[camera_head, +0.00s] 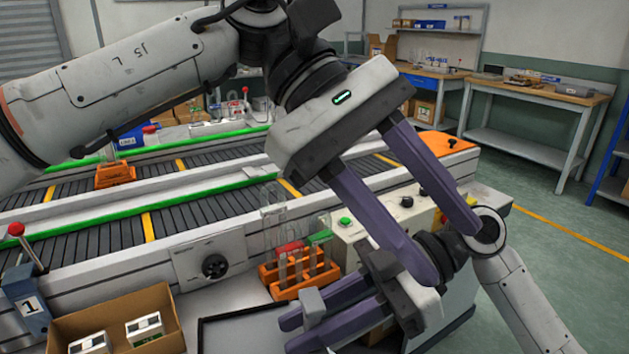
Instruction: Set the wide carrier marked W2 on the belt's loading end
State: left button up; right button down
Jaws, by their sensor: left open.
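An orange rack (292,282) holding several clear tubes stands in front of the front belt, beside the control box. A smaller orange carrier (115,174) sits on the conveyor at the left. I can read no W2 mark on either. The front belt (80,236) has dark slats with yellow bars. My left gripper (449,253) is open, empty, above and right of the rack, with its purple fingers pointing down to the right. My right gripper (290,332) is low, just below the rack, pointing left; a grey block shows at its fingers, and its grip is unclear.
A cardboard box (105,312) with white items stands at the front left, near a post marked 1 (28,304). A dark-rimmed tray (206,330) lies right of it. The control box (350,238) has a green button. Workbenches (535,92) stand at the back right; the floor there is clear.

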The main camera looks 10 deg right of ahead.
pick_arm(q)
jog(key=w+a+m+t+y, duration=0.2)
jog(key=w+a+t+y, duration=0.1)
jog(key=a+t+y, duration=0.1)
pick_arm(e)
jog(key=shift+r, duration=0.1)
pick_arm(q)
notch_tip(320, 180, up, 2)
jog(key=t+y, duration=0.3)
send_over(316, 297)
jog(key=shift+m, duration=0.3)
notch_tip(316, 297, down, 12)
jog(key=shift+r, duration=0.15)
grip_shut()
jog(key=shift+r, duration=0.15)
pick_arm(e)
jog(key=c, duration=1.7)
grip_release()
jog(key=shift+o, duration=1.1)
